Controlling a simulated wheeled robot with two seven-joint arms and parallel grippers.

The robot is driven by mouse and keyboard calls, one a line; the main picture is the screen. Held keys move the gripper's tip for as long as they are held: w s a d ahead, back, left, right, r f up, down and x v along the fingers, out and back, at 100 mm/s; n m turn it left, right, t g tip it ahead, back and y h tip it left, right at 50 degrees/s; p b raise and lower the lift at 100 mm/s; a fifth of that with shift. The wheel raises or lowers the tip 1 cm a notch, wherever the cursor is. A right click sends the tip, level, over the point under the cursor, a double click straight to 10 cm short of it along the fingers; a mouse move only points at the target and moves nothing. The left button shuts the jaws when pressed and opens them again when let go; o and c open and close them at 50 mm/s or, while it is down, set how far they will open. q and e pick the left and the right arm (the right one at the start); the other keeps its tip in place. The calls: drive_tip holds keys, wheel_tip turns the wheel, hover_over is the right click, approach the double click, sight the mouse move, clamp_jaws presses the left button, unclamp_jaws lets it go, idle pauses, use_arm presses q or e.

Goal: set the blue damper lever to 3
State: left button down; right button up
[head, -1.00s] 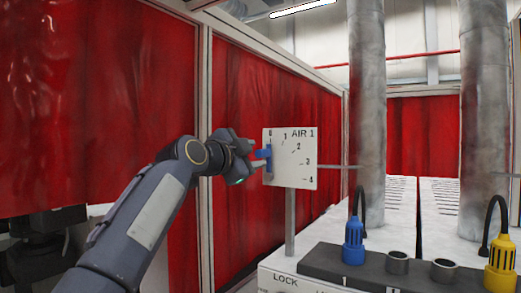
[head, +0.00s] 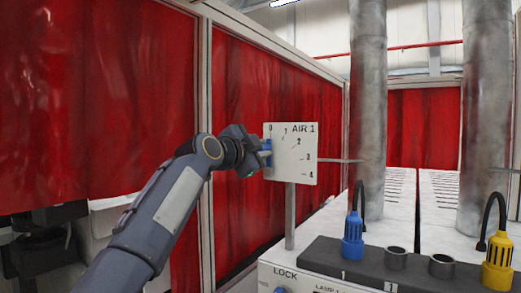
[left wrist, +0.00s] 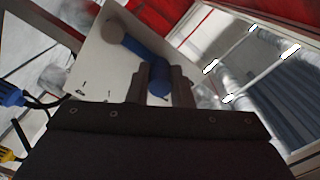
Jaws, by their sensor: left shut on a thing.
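The white AIR 1 panel (head: 295,165) stands on a grey post and carries a scale from 0 to 4. In the left wrist view the blue lever (left wrist: 142,48) runs from a grey round hub (left wrist: 115,32) on the panel (left wrist: 92,62) to between my fingers (left wrist: 165,82). My right gripper is not in view.
A red curtain wall (head: 240,85) in a pale frame stands close behind the panel and arm. At the lower right, a dark strip (head: 330,262) holds a blue plug (head: 352,235), a yellow plug (head: 499,255) and empty sockets. Thick grey ducts (head: 368,90) rise behind.

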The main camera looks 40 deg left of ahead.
use_arm(q)
drive_tip(key=shift+d, duration=0.1)
drive_tip(key=d+m, duration=0.1)
drive_tip(key=m+b, duration=0.1)
drive_tip(key=m, duration=0.1)
drive_tip(key=shift+w+d+f, duration=0.1)
drive_tip(key=shift+d+f, duration=0.15)
drive_tip(key=shift+d, duration=0.15)
drive_tip(key=d+m+b, duration=0.1)
drive_tip(key=m, duration=0.1)
drive_tip(key=f+m, duration=0.1)
drive_tip(key=m, duration=0.1)
drive_tip(key=shift+w+d+b, duration=0.1)
drive_tip(key=shift+d+b, duration=0.25)
drive_tip(key=shift+b, duration=0.05)
drive_tip(key=m, duration=0.1)
drive_tip(key=d+f+m, duration=0.1)
drive_tip(key=shift+m+b, duration=0.3)
drive_tip(key=shift+b, duration=0.1)
drive_tip(key=shift+w+d+f+m+b, duration=0.1)
drive_tip(key=shift+d+f+m+b, duration=0.2)
drive_tip(key=shift+m, duration=0.6)
drive_tip(key=shift+w+d+f+m+b, duration=0.1)
drive_tip(key=shift+d+f+m+b, duration=0.25)
drive_tip(key=shift+m, duration=0.55)
drive_tip(key=shift+a+f, duration=0.1)
drive_tip(key=c, duration=1.3)
unclamp_jaws()
drive_tip(key=shift+s, duration=0.1)
